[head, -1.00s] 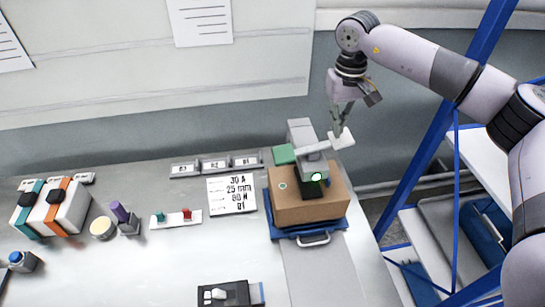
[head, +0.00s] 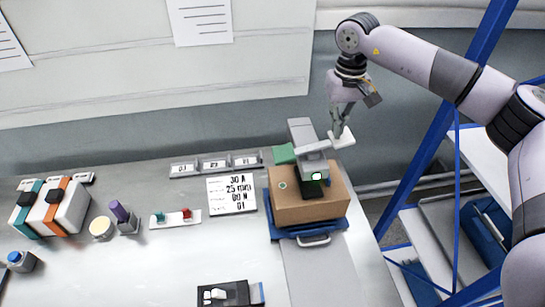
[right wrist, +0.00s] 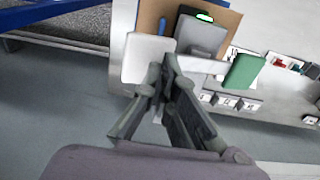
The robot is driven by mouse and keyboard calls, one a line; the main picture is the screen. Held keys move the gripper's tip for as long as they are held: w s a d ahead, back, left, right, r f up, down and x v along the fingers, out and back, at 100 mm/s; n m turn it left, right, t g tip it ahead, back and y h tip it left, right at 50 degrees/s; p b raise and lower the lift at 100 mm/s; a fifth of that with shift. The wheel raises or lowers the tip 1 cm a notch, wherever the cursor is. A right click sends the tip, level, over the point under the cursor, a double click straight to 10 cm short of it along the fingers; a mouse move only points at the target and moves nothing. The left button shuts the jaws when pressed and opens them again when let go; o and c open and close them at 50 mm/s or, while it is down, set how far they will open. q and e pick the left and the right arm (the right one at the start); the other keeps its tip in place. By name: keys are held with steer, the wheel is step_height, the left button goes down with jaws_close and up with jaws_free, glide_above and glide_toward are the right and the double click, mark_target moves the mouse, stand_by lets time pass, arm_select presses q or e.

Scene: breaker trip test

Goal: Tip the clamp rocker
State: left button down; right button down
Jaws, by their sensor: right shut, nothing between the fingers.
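The clamp rocker is a light bar with a green pad (head: 283,153) at its left end and a white pad (head: 345,141) at its right end. It sits across a grey clamp (head: 299,131) on a brown box. My right gripper (head: 338,136) is shut and empty, fingers pointing down at the white pad. In the right wrist view the shut fingertips (right wrist: 170,72) overlap the white pad's edge (right wrist: 143,56); I cannot tell whether they touch. The green pad (right wrist: 243,71) is at the far end. My left gripper is not in view.
The brown box (head: 312,209) rests in a blue tray (head: 345,229). A printed card (head: 231,195), red and teal switches (head: 176,217), and orange and teal banded blocks (head: 66,208) stand to the left. A blue rack (head: 440,120) stands at the right.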

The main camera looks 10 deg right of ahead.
steer(key=shift+s+f+b, duration=0.1)
steer(key=shift+f+b, duration=0.85)
steer(key=shift+f, duration=0.6)
stand_by(0.4)
steer(key=shift+r, duration=0.45)
steer(key=shift+r+p, duration=2.15)
steer(key=shift+r, duration=1.1)
steer(key=shift+f, duration=0.1)
